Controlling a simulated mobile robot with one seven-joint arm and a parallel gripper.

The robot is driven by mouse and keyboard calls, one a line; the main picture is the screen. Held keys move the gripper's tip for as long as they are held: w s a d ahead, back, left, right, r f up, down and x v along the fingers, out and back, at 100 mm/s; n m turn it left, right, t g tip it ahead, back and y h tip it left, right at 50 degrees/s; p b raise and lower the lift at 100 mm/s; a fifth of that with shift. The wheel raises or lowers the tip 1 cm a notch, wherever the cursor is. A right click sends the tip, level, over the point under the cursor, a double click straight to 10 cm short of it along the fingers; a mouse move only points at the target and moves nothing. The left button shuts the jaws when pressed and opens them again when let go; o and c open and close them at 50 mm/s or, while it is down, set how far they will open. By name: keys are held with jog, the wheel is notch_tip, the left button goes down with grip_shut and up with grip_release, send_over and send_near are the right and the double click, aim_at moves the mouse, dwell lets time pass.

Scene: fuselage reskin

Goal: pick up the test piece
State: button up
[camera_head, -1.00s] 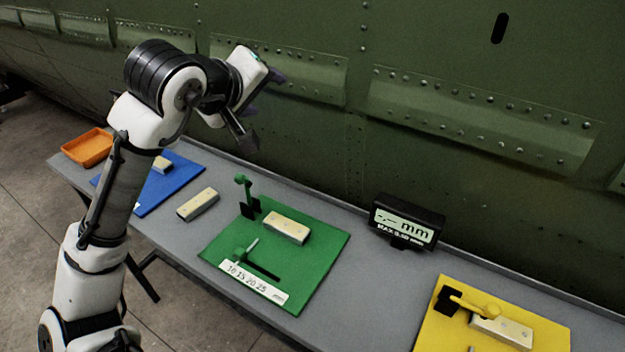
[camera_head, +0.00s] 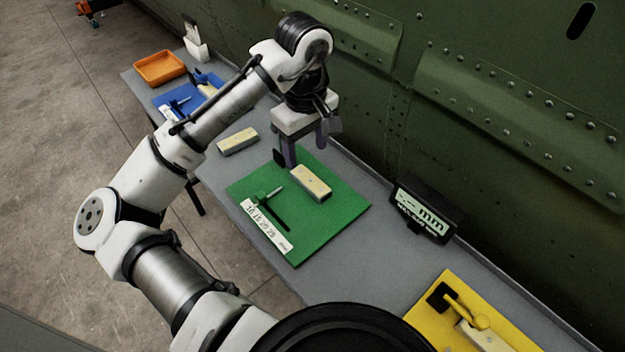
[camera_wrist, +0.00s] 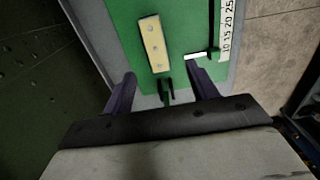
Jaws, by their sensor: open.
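A pale, block-shaped piece (camera_head: 312,184) lies flat on the green plate (camera_head: 345,205). A similar loose block (camera_head: 238,141) lies on the bare grey bench to the left; I cannot tell by looks which one is the test piece. My gripper (camera_head: 305,152) points down, open and empty, above the back edge of the green plate. In the wrist view, the block (camera_wrist: 153,43) lies beyond the fingertips of my gripper (camera_wrist: 160,78), apart from them. A green clamp shows between the fingers (camera_wrist: 166,91).
The green plate carries a numbered scale strip (camera_head: 266,227) and a green lever (camera_head: 262,196). A black display (camera_head: 426,209) stands to the right. A yellow plate (camera_head: 440,320) with a clamp and block is front right. A blue plate (camera_head: 170,98) and orange tray (camera_head: 160,67) are far left. The green fuselage wall rises behind.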

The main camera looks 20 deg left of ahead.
aim_at(308, 177)
notch_tip(308, 177, down, 4)
jog(key=shift+r, duration=0.1)
jog(key=shift+w+f+p, duration=0.2)
jog(key=shift+f+p, duration=0.25)
jog(key=shift+f, duration=0.9)
jog(key=shift+w+f+p, duration=0.2)
jog(key=shift+f+p, duration=0.25)
jog(key=shift+f, duration=0.85)
jog(key=c, duration=1.1)
jog(key=shift+r, duration=0.1)
notch_tip(308, 177, up, 19)
jog(key=shift+r+b, duration=0.2)
jog(key=shift+b, duration=0.7)
